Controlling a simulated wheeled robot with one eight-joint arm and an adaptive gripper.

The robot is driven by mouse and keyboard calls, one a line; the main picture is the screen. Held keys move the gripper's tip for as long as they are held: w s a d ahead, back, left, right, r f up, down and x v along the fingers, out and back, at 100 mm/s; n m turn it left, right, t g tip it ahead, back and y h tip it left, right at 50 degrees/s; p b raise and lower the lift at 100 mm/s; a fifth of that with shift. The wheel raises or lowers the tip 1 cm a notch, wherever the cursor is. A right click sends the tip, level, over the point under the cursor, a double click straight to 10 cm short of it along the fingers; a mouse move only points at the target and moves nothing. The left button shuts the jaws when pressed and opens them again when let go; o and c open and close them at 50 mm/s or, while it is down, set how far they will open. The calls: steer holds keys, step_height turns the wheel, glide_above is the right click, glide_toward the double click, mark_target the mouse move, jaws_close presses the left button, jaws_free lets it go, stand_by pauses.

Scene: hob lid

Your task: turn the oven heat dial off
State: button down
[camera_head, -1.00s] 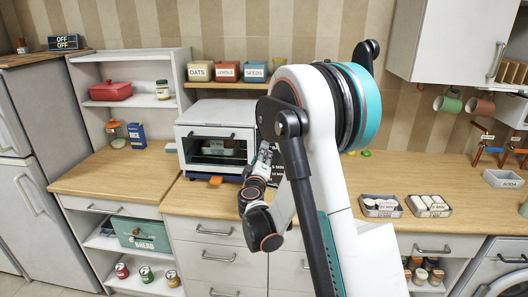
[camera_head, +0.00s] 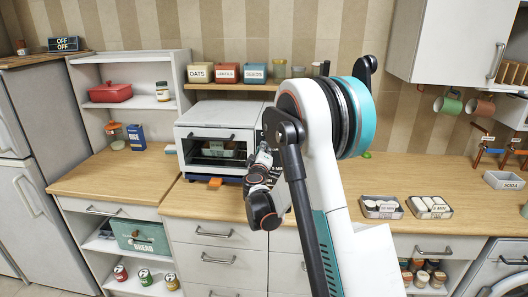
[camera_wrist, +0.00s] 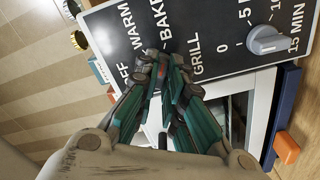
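The white countertop oven (camera_head: 205,113) stands on the wooden counter, and my arm hides much of its control panel in the head view. In the wrist view the dark panel (camera_wrist: 225,25) fills the top, with the words WARM, BAKE and GRILL, and OFF partly covered. My gripper (camera_wrist: 165,68) has its teal fingers brought close together in front of the panel, among these words. The heat dial is hidden behind the fingertips. I cannot tell whether they hold it. The grey timer dial (camera_wrist: 268,40) sits apart to the right, beside minute marks.
An orange block (camera_head: 215,182) lies on the counter in front of the oven. A shelf with canisters (camera_head: 228,73) hangs above it. Two trays of small labelled items, one on the left (camera_head: 381,214), stand on the counter to the right. The counter between them and my arm is clear.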

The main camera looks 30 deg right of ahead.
stand_by(0.4)
steer(key=n+b, duration=0.4)
steer(key=n, duration=1.9)
steer(key=shift+n, duration=0.4)
stand_by(0.3)
steer(key=c, duration=1.7)
jaws_free()
steer(key=shift+a, duration=0.1)
